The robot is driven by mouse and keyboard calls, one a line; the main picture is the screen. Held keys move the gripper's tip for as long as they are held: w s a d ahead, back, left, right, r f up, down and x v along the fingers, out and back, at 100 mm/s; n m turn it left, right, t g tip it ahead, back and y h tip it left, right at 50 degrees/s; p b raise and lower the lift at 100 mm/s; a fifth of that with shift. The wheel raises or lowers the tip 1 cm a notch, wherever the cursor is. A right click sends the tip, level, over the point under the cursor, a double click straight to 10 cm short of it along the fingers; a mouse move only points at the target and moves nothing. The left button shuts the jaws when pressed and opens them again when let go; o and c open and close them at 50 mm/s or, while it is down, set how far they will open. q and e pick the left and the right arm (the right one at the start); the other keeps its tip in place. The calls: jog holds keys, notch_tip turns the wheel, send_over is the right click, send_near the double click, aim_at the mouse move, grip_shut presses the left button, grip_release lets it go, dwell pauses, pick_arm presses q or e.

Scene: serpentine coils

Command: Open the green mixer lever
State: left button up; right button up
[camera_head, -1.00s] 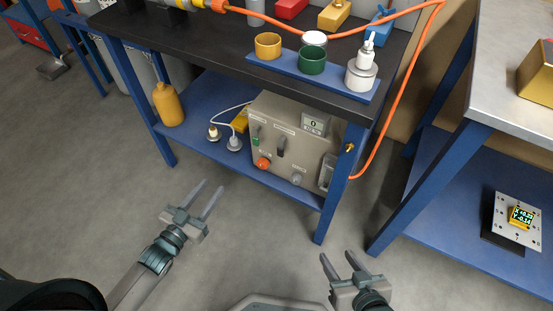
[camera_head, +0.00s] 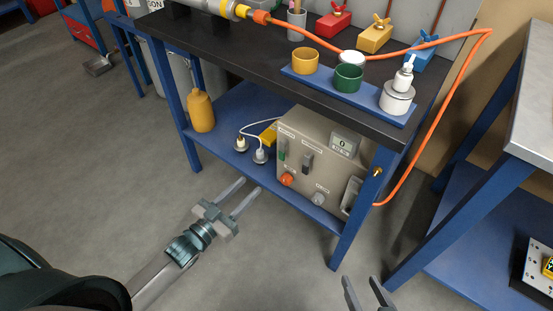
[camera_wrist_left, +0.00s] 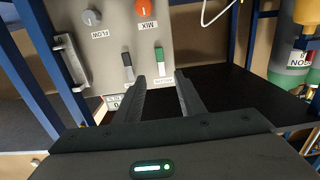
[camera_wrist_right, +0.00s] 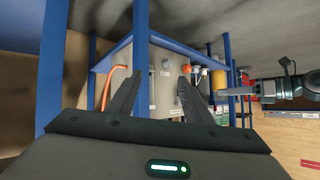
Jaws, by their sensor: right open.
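The green lever (camera_head: 282,153) is on the front of a beige machine (camera_head: 330,137) on the lower blue shelf. In the left wrist view, turned upside down, the green lever (camera_wrist_left: 159,54) stands beside a dark lever (camera_wrist_left: 128,64), with a white plate at its end. My left gripper (camera_head: 251,185) is open and empty, in front of the machine and apart from the lever. In its wrist view, the lever shows between and beyond the fingertips. My right gripper (camera_head: 360,279) is open and empty at the bottom edge, well in front of the bench.
The machine also has an orange MIX knob (camera_head: 287,179), a grey FLOW knob (camera_head: 317,199) and a display (camera_head: 344,145). A blue bench leg (camera_head: 352,222) stands to its right. A yellow bottle (camera_head: 201,112) and cabled plugs are on the shelf to its left. The floor in front is clear.

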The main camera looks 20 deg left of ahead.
aim_at(281, 155)
pick_arm(q)
jog(key=b+x, duration=0.1)
jog(key=x, duration=1.2)
jog(key=shift+a+f, duration=0.1)
jog(key=shift+b+x, duration=0.35)
jog(key=shift+x, duration=0.55)
pick_arm(e)
notch_tip(281, 155, up, 5)
jog(key=w+a+t+y, duration=0.1)
jog(key=w+a+t, duration=0.1)
jog(key=t, duration=0.1)
jog(key=shift+w+r+t, duration=0.15)
jog(key=shift+w+t, duration=0.1)
jog(key=shift+t, duration=0.05)
pick_arm(q)
grip_shut()
